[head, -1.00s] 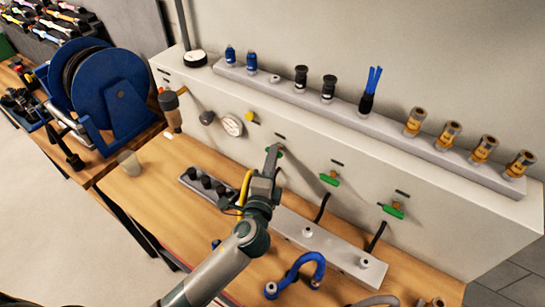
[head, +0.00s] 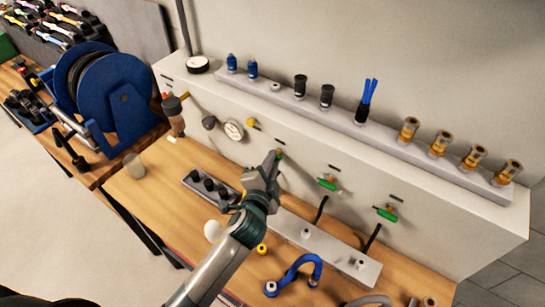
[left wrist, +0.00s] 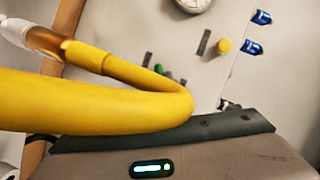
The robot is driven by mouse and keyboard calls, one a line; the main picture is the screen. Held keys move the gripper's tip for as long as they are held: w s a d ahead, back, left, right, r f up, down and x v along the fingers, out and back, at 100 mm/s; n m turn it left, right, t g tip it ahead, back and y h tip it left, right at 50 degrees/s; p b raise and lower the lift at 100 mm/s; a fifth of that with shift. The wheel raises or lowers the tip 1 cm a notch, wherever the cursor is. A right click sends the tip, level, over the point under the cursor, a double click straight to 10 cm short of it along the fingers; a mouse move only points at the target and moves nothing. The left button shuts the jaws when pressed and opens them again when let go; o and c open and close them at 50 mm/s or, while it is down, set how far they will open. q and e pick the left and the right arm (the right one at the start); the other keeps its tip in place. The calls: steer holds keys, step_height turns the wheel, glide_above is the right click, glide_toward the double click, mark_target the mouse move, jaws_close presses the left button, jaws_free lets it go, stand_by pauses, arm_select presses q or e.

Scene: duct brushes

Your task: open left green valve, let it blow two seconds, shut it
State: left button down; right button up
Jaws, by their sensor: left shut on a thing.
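The left green valve (head: 281,156) is on the pale panel, mostly hidden by my left gripper (head: 276,160). That gripper reaches up to the panel and is shut on the valve's handle. Only a small green and brass part shows beside the fingertips, so I cannot tell the handle's angle. In the left wrist view a bit of green (left wrist: 159,69) shows beyond a yellow hose (left wrist: 120,100), which hides the fingertips. Two more green valves, a middle one (head: 327,184) and a right one (head: 386,214), sit farther right. My right gripper is not in view.
A gauge (head: 234,130) and a yellow knob (head: 251,122) are left of the valve. Below are a dark-socketed block (head: 200,188), a grey strip (head: 330,245) and a blue hose (head: 300,268). A blue reel (head: 110,95) stands at left. A shelf strip (head: 400,145) carries several fittings.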

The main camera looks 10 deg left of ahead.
arm_select(q)
steer(key=n+g+h, duration=0.1)
steer(key=n, duration=0.1)
steer(key=n+g+h, duration=0.1)
steer(key=n, duration=0.2)
steer(key=n+g+h, duration=0.1)
steer(key=n+h, duration=0.1)
steer(key=n, duration=0.1)
steer(key=shift+w+a+r, duration=0.1)
steer(key=shift+a, duration=0.2)
steer(key=shift+g, duration=0.3)
stand_by(0.4)
steer(key=c, duration=1.8)
jaws_free()
steer(key=shift+r, duration=0.1)
